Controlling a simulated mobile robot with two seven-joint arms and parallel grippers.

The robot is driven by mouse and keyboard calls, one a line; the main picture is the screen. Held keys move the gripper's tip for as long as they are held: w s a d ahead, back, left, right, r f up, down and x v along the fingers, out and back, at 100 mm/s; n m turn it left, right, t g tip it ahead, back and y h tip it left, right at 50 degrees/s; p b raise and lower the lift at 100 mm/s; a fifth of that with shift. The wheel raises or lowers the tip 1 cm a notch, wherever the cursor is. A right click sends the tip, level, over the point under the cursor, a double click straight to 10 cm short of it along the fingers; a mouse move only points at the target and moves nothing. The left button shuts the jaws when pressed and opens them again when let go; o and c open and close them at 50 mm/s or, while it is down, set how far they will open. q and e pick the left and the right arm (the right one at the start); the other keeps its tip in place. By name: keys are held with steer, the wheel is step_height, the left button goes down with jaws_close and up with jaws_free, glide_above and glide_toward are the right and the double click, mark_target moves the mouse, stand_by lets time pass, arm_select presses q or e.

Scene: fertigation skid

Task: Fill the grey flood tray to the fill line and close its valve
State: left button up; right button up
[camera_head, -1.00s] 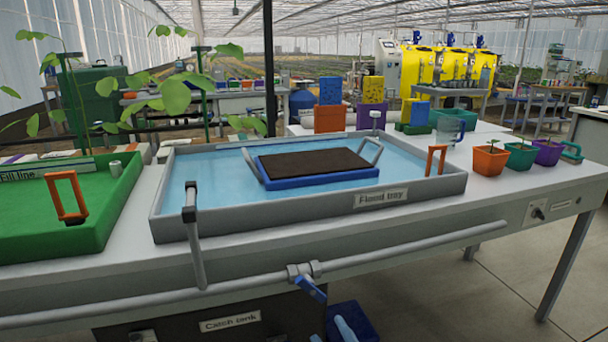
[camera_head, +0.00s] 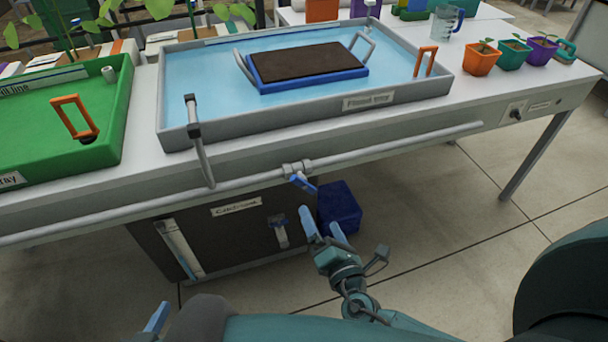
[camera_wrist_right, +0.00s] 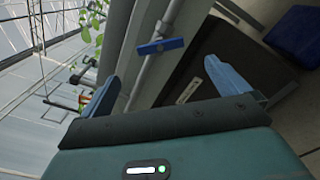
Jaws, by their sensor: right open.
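The grey flood tray (camera_head: 270,122) stands on the bench with blue water across its floor. A blue-framed block with a dark top (camera_head: 308,64) sits in it. I cannot make out the water level against a fill line. The blue valve lever (camera_head: 303,183) is on the pipe below the tray's front. In the right wrist view the lever (camera_wrist_right: 160,46) lies across the pipe, beyond and between my fingertips. My right gripper (camera_head: 322,222) is open and empty, just below the lever and apart from it. My left gripper (camera_head: 157,318) shows only a blue finger at the bottom edge.
The pipe (camera_head: 390,151) runs along the bench front, with a grey upright (camera_head: 201,160) at left. A dark catch tank (camera_head: 235,235) and blue crate (camera_head: 340,206) are below. A green tray (camera_head: 110,125) stands left; small pots (camera_head: 480,60) stand right. Floor at right is clear.

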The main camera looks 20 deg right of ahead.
mark_target(305, 187)
steer(key=w, duration=1.2)
steer(key=shift+w+a, duration=0.25)
steer(key=shift+w, duration=0.05)
steer(key=c, duration=0.9)
